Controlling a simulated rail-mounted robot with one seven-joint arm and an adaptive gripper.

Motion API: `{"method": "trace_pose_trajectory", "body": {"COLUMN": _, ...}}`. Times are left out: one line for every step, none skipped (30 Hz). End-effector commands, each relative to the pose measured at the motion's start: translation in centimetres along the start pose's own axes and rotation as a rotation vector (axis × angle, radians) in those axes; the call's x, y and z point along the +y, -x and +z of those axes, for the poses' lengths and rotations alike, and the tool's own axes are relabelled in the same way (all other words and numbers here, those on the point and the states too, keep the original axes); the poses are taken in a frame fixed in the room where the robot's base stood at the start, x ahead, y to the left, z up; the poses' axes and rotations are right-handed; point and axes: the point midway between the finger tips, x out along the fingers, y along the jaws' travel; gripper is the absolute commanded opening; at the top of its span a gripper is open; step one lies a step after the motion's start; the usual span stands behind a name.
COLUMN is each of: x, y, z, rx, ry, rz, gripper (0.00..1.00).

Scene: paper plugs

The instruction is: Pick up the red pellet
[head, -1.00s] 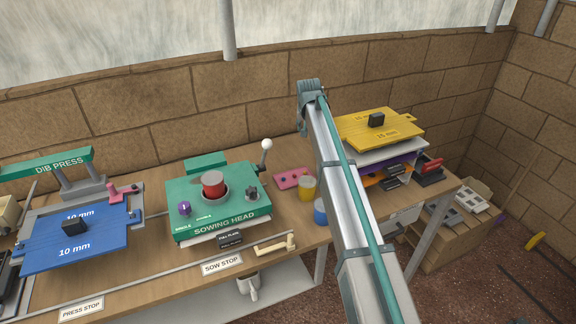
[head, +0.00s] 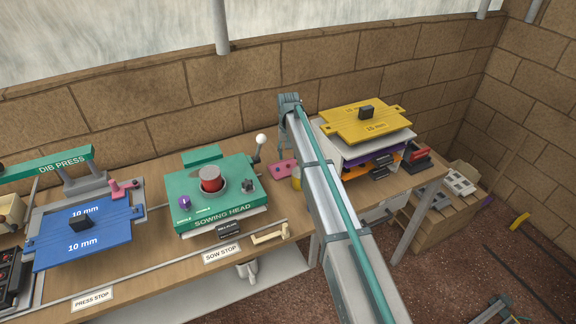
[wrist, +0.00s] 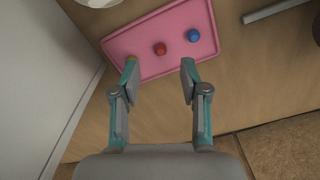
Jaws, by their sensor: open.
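The red pellet (wrist: 160,48) is a small ball on the pink tray (wrist: 122,45), near the tray's middle in the wrist view. A blue pellet (wrist: 193,35) lies to its right. My gripper (wrist: 159,66) is open and empty. In the picture its fingertips are either side of and just below the red pellet; I cannot tell the height gap. In the head view the pink tray (head: 281,172) lies beside my arm; the fingers are not discernible there.
The green sowing head (head: 240,168) with its upright lever (head: 261,139) stands left of the tray. A yellow cup (head: 296,183) shows partly behind my arm. Stacked plates with a yellow top (head: 345,122) stand to the right. A wall (head: 210,110) runs behind the bench.

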Motion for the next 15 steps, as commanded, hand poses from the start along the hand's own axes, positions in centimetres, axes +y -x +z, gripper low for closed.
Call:
{"method": "trace_pose_trajectory", "body": {"x": 0.0, "y": -0.2, "z": 0.0, "rx": -0.001, "ry": 0.000, "rz": 0.000, "gripper": 0.45}}
{"method": "trace_pose_trajectory", "body": {"x": 0.0, "y": -0.4, "z": 0.0, "rx": -0.002, "ry": 0.000, "rz": 0.000, "gripper": 0.45}}
{"method": "trace_pose_trajectory", "body": {"x": 0.0, "y": -0.8, "z": 0.0, "rx": -0.002, "ry": 0.000, "rz": 0.000, "gripper": 0.45}}
{"method": "trace_pose_trajectory", "body": {"x": 0.0, "y": -1.0, "z": 0.0, "rx": -0.002, "ry": 0.000, "rz": 0.001, "gripper": 0.45}}
{"method": "trace_pose_trajectory", "body": {"x": -0.1, "y": -1.3, "z": 0.0, "rx": -0.002, "ry": 0.000, "rz": 0.001, "gripper": 0.45}}
{"method": "trace_pose_trajectory", "body": {"x": -0.1, "y": -1.8, "z": -0.1, "rx": -0.002, "ry": 0.000, "rz": 0.001, "gripper": 0.45}}
{"method": "trace_pose_trajectory", "body": {"x": -0.1, "y": -2.2, "z": -0.1, "rx": -0.003, "ry": 0.000, "rz": 0.001, "gripper": 0.45}}
{"method": "trace_pose_trajectory", "body": {"x": -0.1, "y": -2.6, "z": -0.1, "rx": -0.003, "ry": 0.000, "rz": 0.001, "gripper": 0.45}}
{"method": "trace_pose_trajectory", "body": {"x": -0.1, "y": -3.2, "z": -0.1, "rx": -0.002, "ry": 0.000, "rz": 0.001, "gripper": 0.45}}
{"method": "trace_pose_trajectory", "body": {"x": -0.1, "y": -3.6, "z": -0.1, "rx": -0.002, "ry": 0.000, "rz": 0.000, "gripper": 0.45}}
{"method": "trace_pose_trajectory", "body": {"x": -0.1, "y": -4.0, "z": -0.1, "rx": -0.002, "ry": 0.000, "rz": 0.000, "gripper": 0.45}}
{"method": "trace_pose_trajectory", "body": {"x": -0.1, "y": -4.4, "z": -0.1, "rx": -0.002, "ry": 0.000, "rz": 0.000, "gripper": 0.45}}
{"method": "trace_pose_trajectory", "body": {"x": -0.1, "y": -4.6, "z": -0.1, "rx": -0.001, "ry": 0.000, "rz": 0.000, "gripper": 0.45}}
{"method": "trace_pose_trajectory", "body": {"x": -0.1, "y": -4.7, "z": -0.1, "rx": -0.001, "ry": 0.000, "rz": 0.000, "gripper": 0.45}}
{"method": "trace_pose_trajectory", "body": {"x": -0.1, "y": -4.8, "z": -0.1, "rx": 0.000, "ry": 0.000, "rz": 0.000, "gripper": 0.45}}
